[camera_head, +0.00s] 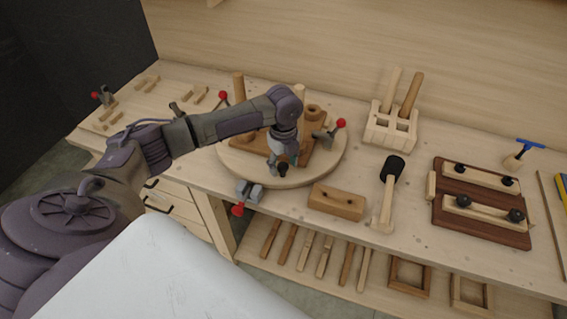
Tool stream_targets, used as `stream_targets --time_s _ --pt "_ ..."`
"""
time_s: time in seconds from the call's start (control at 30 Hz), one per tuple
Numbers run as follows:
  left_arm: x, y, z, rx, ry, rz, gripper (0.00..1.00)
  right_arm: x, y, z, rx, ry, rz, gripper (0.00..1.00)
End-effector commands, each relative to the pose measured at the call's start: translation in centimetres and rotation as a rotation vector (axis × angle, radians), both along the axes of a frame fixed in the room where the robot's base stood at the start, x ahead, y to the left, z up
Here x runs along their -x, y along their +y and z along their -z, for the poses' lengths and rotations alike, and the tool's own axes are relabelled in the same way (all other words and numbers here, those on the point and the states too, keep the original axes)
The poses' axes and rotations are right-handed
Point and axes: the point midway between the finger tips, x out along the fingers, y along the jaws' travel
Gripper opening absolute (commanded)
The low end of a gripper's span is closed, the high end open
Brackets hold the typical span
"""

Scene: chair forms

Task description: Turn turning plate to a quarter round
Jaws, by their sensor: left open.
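The turning plate (327,172) is a round, pale wooden disc on the bench. It carries a brown wooden block (318,157), upright pegs such as the one at the back left (238,88), and clamps with red-knobbed levers, one at the right (340,124). My left gripper (283,168) reaches in from the left and points down over the front part of the plate. It is open and small in the picture; I cannot tell whether it touches the plate or a peg. My arm hides part of the plate's left and middle. My right gripper is not in view.
A grey clamp with a red knob (250,190) sits at the bench's front edge by the plate. A wooden block (337,201), a mallet (387,194) and a tool holder (389,127) stand to the right. A dark board (482,203) lies farther right. Bare bench (440,140) lies between.

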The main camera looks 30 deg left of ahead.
Motion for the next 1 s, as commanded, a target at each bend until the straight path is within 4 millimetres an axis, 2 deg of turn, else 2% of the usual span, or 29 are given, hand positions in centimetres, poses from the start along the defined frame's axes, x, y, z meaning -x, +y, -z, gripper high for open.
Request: stream_targets --time_s 0.2,0.43,0.8,1.0 --pt "0.03 0.03 1.26 -0.001 0.000 0.000 0.59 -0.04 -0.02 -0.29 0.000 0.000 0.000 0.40" --pt "0.01 0.03 1.33 -0.001 -0.001 0.000 0.59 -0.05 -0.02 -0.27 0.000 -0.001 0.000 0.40" --pt "0.00 0.03 1.28 -0.001 -0.001 0.000 0.00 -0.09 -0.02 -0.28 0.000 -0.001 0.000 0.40" --pt "0.01 0.04 1.27 -0.001 0.000 0.000 0.00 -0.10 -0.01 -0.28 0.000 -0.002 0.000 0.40"
